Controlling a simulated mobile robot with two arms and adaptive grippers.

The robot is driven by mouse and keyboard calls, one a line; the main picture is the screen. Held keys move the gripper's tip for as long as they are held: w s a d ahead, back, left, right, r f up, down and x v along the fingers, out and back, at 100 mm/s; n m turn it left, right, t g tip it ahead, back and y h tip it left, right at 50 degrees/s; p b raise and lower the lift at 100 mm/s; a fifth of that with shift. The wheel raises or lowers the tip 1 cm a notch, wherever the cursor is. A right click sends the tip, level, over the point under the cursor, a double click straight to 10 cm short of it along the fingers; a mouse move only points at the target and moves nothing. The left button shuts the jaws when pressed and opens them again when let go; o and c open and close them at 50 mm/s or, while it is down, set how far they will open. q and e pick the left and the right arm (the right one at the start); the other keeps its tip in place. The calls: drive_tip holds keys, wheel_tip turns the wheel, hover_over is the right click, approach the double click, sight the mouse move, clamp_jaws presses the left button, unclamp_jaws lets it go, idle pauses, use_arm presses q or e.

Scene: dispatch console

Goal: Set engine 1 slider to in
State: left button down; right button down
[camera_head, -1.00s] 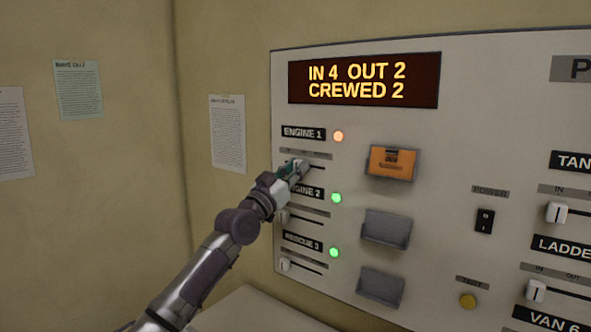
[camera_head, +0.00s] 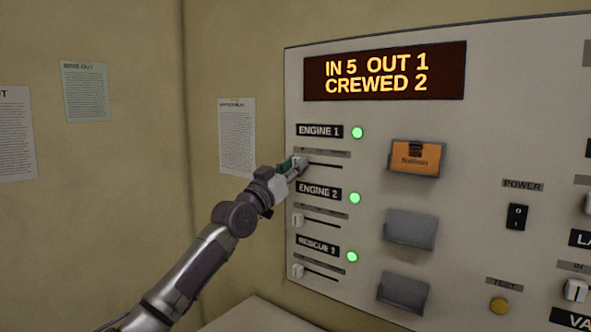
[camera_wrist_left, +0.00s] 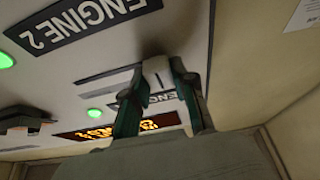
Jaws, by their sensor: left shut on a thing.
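The engine 1 label (camera_head: 319,131) is at the upper left of the console, with a green light (camera_head: 357,132) beside it. The engine 1 slider slot (camera_head: 327,166) runs below the label. My left gripper (camera_head: 298,163) is at the slot's left end and covers the knob in the head view. In the left wrist view, the white slider knob (camera_wrist_left: 156,74) sits between the two fingers, and the gripper is shut on it. The display (camera_head: 385,74) reads IN 5 OUT 1, CREWED 2. My right gripper is not in view.
The engine 2 slider knob (camera_head: 298,220) and rescue 3 slider knob (camera_head: 297,271) sit at the left ends below. An orange card (camera_head: 415,157) stands in the top holder. A power switch (camera_head: 517,217) and yellow test button (camera_head: 500,306) are to the right.

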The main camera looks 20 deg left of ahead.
use_arm(q)
drive_tip(key=c, duration=1.2)
unclamp_jaws()
drive_tip(key=shift+a+r, duration=0.1)
drive_tip(key=shift+r, duration=0.1)
drive_tip(key=shift+o, duration=1.4)
drive_tip(key=shift+a+f, duration=0.1)
drive_tip(key=shift+a, duration=0.05)
drive_tip(key=shift+a+f, duration=0.1)
drive_tip(key=shift+a, duration=0.05)
drive_tip(key=v, duration=1.2)
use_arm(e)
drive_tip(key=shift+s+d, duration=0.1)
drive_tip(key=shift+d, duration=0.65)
use_arm(q)
drive_tip(key=shift+w+f, duration=0.1)
